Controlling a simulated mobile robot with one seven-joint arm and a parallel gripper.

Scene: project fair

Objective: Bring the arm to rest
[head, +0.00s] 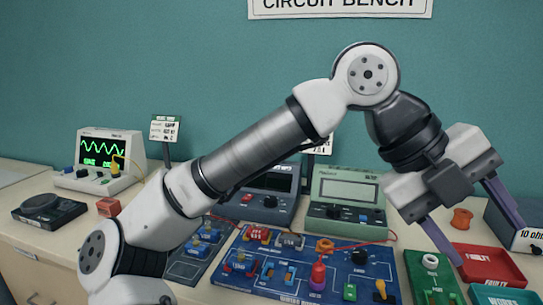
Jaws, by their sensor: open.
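My gripper (484,246) is at the right of the head view, its two purple fingers spread wide apart with nothing between them. It hangs above the bench, in front of an orange spool and over the area of the red and green boards and trays. My arm reaches from the lower left, rises to a raised elbow at the upper middle, then bends down to the gripper. It hides part of the bench and the instruments behind it.
A blue circuit board (305,275) with several modules lies at front centre. A red tray (487,262) and green tray (503,293) are at right, beside a green board (432,280). Meters (347,195) and an oscilloscope (100,160) stand behind. Space above the bench is free.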

